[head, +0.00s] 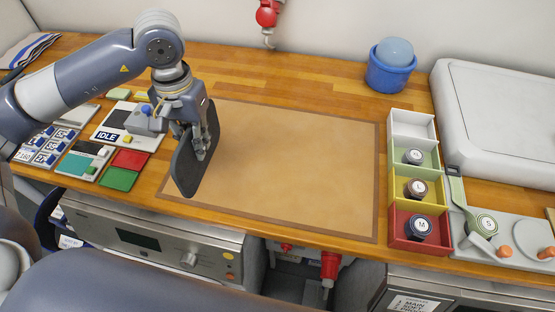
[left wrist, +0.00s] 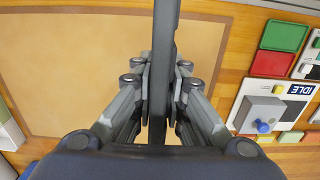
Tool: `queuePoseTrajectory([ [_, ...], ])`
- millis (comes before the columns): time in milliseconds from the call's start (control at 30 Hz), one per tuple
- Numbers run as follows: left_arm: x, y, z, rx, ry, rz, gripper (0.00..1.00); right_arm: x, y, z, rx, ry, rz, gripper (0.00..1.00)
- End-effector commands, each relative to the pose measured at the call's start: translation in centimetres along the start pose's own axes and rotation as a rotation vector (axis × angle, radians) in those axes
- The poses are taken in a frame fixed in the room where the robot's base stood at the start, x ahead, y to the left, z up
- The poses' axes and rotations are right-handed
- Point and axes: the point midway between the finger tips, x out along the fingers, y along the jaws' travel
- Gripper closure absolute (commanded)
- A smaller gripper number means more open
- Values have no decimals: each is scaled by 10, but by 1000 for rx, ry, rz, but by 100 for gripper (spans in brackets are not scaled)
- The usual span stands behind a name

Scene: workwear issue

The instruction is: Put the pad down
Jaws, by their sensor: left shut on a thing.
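The pad (head: 187,165) is a dark grey, thin slab with rounded corners. My left gripper (head: 203,143) is shut on it and holds it on edge, at the left side of the tan mat (head: 290,160). In the left wrist view the pad (left wrist: 164,40) shows edge-on as a dark strip between the fingers of my left gripper (left wrist: 160,90). Whether its lower edge touches the worktop, I cannot tell. My right gripper is not in view.
The brown-bordered mat is bare. Left of it are an IDLE panel (head: 112,138) and red and green tiles (head: 119,178). Right of it stands a coloured compartment tray (head: 398,205) with round labelled pieces. A blue tub (head: 389,76) stands at the back.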

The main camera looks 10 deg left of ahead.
Motion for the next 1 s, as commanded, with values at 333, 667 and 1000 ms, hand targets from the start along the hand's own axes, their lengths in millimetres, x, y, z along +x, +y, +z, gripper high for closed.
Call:
queuePoseTrajectory([
  [333, 52, 0, 0, 0, 0, 0, 100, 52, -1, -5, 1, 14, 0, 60],
  [667, 51, 30, -29, 4, -1, 4, 100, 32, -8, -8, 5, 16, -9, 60],
  [1000, 60, 91, -92, 0, -3, 1, 100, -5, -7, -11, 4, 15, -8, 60],
])
